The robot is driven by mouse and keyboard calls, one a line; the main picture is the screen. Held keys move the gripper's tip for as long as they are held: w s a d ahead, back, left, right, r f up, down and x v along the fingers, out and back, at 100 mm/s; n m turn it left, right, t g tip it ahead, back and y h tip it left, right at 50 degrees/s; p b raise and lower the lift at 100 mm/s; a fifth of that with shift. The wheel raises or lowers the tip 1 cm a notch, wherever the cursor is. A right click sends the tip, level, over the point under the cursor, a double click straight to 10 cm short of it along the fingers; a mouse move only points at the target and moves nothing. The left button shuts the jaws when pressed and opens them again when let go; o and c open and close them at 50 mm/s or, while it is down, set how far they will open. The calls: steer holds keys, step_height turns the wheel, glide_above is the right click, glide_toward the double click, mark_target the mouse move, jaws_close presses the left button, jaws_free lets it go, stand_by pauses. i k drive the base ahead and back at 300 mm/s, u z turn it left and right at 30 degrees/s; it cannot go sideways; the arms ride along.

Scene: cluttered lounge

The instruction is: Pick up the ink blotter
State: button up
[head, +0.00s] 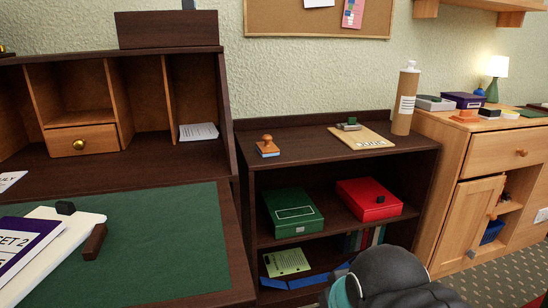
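A small wooden block with a round knob on top and a pale blue underside (267,147) sits on the left part of the dark shelf unit's top. It looks like the ink blotter, though a stamp is possible at this size. It stands upright with clear space around it. My gripper is not in view; only a dark part of my arm with a teal ring shows at the bottom, right of centre.
The dark shelf unit (305,151) also bears a clipboard (362,138) and a tall tube (405,103). Green (292,213) and red (368,200) boxes lie below. A desk with a green mat (170,250) stands left, a light wood cabinet (480,150) right.

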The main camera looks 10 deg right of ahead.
mark_target(267, 148)
steer(key=k, duration=0.9)
steer(key=z, duration=0.75)
steer(key=i, duration=1.7)
steer(key=u, duration=0.85)
steer(key=i, duration=0.6)
steer(key=u, duration=0.65)
